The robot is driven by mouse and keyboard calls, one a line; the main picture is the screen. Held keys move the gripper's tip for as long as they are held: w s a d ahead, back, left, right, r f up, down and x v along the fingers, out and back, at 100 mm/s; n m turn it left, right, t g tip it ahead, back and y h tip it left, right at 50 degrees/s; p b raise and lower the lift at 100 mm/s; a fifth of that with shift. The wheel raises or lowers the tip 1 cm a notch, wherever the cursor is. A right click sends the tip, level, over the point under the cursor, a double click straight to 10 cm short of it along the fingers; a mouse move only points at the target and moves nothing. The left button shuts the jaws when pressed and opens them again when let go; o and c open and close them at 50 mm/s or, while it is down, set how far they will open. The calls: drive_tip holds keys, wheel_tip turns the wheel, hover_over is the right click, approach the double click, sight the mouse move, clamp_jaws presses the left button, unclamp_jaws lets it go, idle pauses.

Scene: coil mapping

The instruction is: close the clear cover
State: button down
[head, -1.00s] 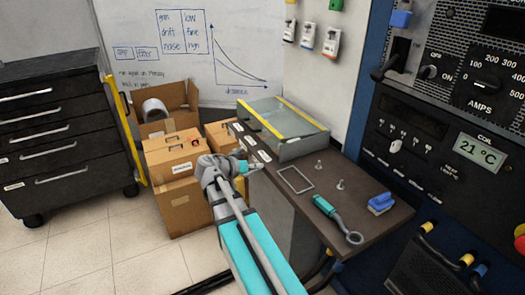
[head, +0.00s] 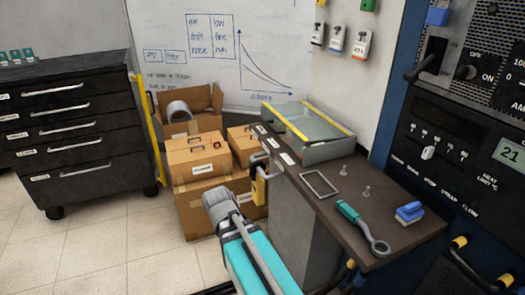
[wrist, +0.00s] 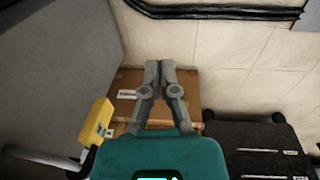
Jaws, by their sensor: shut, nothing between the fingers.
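A low grey case (head: 326,153) stands at the back of the dark bench top (head: 399,231). Its sloping, see-through grey cover (head: 314,122) has yellow strips along its edges. I cannot tell how far the cover stands from its shut position. My gripper (wrist: 160,66) is shut and empty in the wrist view, with its fingers together above the cardboard boxes. In the head view my arm reaches up left of the bench, apart from the cover, and my fingertips are hidden there.
A yellow block (head: 258,190) is beside the bench's left side; it also shows in the wrist view (wrist: 98,120). Cardboard boxes (head: 199,154) and a dark drawer cabinet (head: 70,130) stand left. A metal frame (head: 320,185), a teal-handled tool (head: 362,228) and a blue-topped block (head: 409,213) lie on the bench.

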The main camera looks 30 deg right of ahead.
wheel_tip(320, 180, down, 6)
drive_tip(key=s+a+n+y+b, duration=0.1)
drive_tip(key=s+a+b, duration=0.1)
drive_tip(key=a+b, duration=0.1)
drive_tip(key=shift+s+r+b, duration=0.15)
drive_tip(key=shift+r+b, duration=0.05)
drive_tip(key=shift+b, duration=0.4)
drive_tip(key=shift+d, duration=0.1)
